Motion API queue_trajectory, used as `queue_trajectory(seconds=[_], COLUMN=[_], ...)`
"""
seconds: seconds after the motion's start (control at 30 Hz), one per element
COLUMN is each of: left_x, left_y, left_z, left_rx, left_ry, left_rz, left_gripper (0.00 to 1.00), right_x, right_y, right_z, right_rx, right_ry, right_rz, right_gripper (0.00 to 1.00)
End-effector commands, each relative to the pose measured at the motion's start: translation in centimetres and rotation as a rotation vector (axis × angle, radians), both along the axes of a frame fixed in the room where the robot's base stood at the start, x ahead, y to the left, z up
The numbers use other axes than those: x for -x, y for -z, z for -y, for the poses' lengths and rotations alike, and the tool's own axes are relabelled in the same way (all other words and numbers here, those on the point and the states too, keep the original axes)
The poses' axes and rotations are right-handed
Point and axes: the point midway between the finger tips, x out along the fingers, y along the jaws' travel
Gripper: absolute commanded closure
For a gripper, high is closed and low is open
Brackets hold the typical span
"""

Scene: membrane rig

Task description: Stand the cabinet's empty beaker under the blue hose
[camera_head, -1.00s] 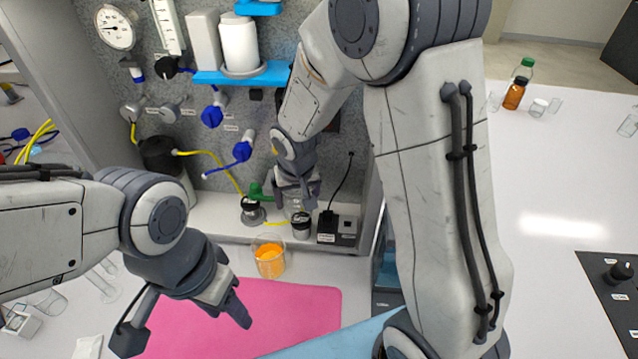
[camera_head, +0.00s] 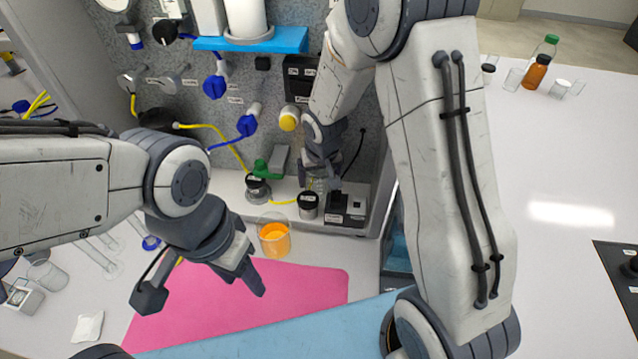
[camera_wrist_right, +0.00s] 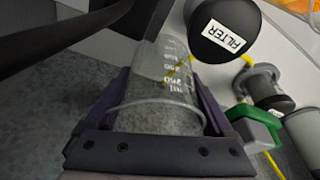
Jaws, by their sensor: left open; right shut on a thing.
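My right gripper (camera_head: 320,172) is shut on a clear graduated beaker (camera_wrist_right: 165,92), which looks empty. In the head view the beaker (camera_head: 318,186) shows only partly, just behind the black-capped FILTER bottle (camera_head: 308,205) at the rig's ledge. In the right wrist view it sits between both fingers (camera_wrist_right: 165,108), tilted in the picture. The blue hose (camera_head: 224,143) runs down-left from a blue valve (camera_head: 247,125) on the panel; its end is hidden near my left arm. My left gripper (camera_head: 250,270) is open and empty above the pink mat (camera_head: 300,295).
A beaker of orange liquid (camera_head: 274,236) stands on the bench before the ledge. A green-handled fitting (camera_head: 262,170) and black box (camera_head: 346,208) flank the FILTER bottle. A yellow hose (camera_head: 225,138) hangs nearby. Glassware lies at the left.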

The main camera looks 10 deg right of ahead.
Motion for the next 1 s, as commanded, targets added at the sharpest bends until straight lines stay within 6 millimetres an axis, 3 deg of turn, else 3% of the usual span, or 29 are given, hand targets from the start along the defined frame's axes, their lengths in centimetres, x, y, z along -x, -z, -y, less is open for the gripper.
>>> queue_trajectory(seconds=[0.4, 0.43, 0.77, 1.0], left_x=[0.0, 0.0, 0.0, 0.0], left_y=[0.5, 0.3, -0.2, -0.1], left_z=[0.0, 0.0, 0.0, 0.0], left_rx=[0.001, 0.0, 0.0, 0.0], left_ry=[0.0, 0.0, 0.0, 0.0], left_rz=[0.001, 0.0, 0.0, 0.0], left_gripper=[0.5, 0.5, 0.5, 0.5], right_x=[-0.1, -0.1, -0.1, 0.8], right_y=[0.9, 0.7, 0.2, -3.6], right_z=[0.3, 0.3, 0.3, 0.2], right_rx=[0.001, 0.0, 0.0, -0.001], right_ry=[0.001, 0.002, 0.002, 0.002], right_rz=[0.0, 0.0, 0.0, 0.008], right_gripper=[0.71, 0.01, 0.0, 0.0])
